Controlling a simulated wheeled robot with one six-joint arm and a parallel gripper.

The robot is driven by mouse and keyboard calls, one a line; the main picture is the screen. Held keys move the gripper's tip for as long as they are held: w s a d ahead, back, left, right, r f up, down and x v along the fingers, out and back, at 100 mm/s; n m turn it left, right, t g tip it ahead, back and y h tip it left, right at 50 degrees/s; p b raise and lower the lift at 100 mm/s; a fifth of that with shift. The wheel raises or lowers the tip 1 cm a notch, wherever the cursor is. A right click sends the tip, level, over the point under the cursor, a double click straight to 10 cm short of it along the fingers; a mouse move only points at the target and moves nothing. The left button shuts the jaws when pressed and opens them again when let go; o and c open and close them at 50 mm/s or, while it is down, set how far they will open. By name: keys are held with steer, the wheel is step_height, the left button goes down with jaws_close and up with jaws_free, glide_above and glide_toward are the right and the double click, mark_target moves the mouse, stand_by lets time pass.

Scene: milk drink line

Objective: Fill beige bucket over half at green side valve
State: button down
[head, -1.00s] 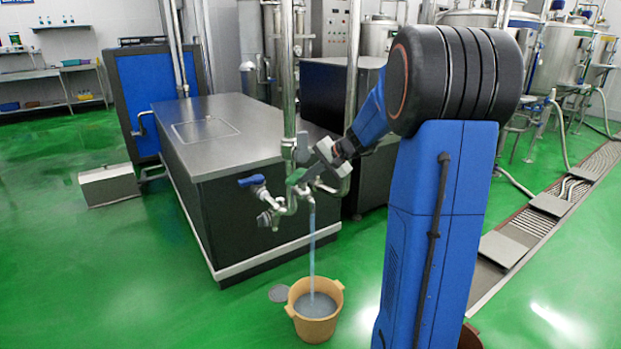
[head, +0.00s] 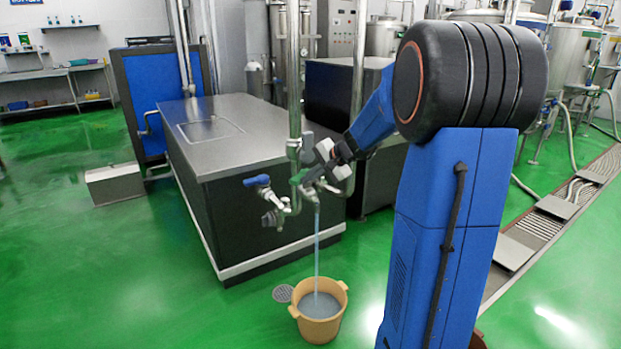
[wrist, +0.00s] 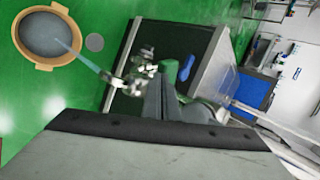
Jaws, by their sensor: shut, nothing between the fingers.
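The beige bucket (head: 320,329) stands upright on the green floor below the valve. A thin stream of water (head: 317,245) falls from the green side valve's spout into it. Greyish liquid (head: 319,305) covers its inside and lies below the rim. The wrist view also shows the bucket (wrist: 75,44) with a broad liquid surface. The green valve handle (head: 296,179) shows partly beside my gripper (head: 308,177); it also shows in the wrist view (wrist: 169,74). My gripper is shut with nothing held, close against the handle; whether they touch is unclear.
A blue-handled valve (head: 257,181) is just left of the green one. A vertical steel pipe (head: 294,90) stands beside my gripper. A steel-topped dark cabinet (head: 250,125) is behind. A round floor drain (head: 282,293) is by the bucket. The floor at front left is clear.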

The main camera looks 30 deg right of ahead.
mark_target(296, 180)
steer(key=shift+w+a+m+h, duration=0.25)
steer(key=shift+w+a+m, duration=0.15)
steer(key=shift+a, duration=0.2)
steer(key=shift+w+a+m+h, duration=0.3)
steer(key=shift+w+a, duration=0.15)
steer(key=shift+a, duration=0.15)
steer(key=shift+w+a, duration=0.1)
